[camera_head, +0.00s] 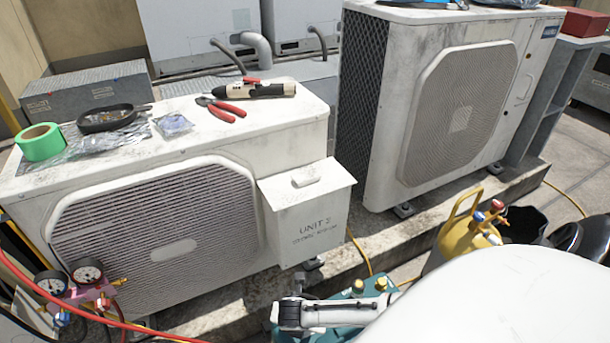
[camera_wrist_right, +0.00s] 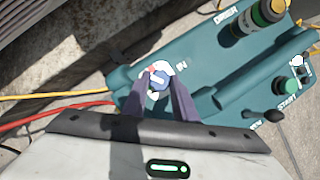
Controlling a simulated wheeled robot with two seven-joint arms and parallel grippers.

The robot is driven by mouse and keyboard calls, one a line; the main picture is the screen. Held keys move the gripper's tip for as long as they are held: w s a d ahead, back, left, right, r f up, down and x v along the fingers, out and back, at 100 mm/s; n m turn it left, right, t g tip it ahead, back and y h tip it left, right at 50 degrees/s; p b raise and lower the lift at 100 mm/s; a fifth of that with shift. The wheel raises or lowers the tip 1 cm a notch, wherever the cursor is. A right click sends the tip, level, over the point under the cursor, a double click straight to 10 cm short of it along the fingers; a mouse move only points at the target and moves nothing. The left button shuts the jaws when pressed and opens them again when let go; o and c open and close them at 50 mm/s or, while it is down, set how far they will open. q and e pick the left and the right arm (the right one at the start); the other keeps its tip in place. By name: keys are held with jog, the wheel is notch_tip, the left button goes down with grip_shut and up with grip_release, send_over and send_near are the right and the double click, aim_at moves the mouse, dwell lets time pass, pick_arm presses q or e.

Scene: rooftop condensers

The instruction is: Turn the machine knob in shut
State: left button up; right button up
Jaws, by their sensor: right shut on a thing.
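The teal machine (camera_wrist_right: 215,70) fills much of the right wrist view; it also shows in the head view (camera_head: 343,333), low in the middle and partly covered by my right arm. Its knob (camera_wrist_right: 158,80), blue and white with a small red mark, sits beside the printed word IN. My right gripper (camera_wrist_right: 158,87) is shut on this knob, one dark finger on each side. In the head view my right wrist reaches over the machine, and the knob cannot be made out there. My left gripper is in neither view.
Yellow and red hoses (camera_wrist_right: 55,97) run in from the left. A yellow cylinder (camera_head: 462,236) stands right of the machine, a white condenser (camera_head: 215,145) behind it.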

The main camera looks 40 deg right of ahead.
jog(key=m, duration=0.2)
jog(key=m+g+p, duration=0.1)
jog(key=m, duration=0.1)
jog(key=shift+w+a+g+h, duration=0.1)
jog(key=shift+w+g+h, duration=0.05)
jog(key=shift+g+h, duration=0.15)
jog(key=shift+m+g, duration=0.4)
jog(key=shift+m, duration=0.9)
jog(key=o, duration=1)
jog(key=shift+o, duration=0.2)
jog(key=shift+w+p, duration=0.1)
jog(key=shift+p, duration=0.2)
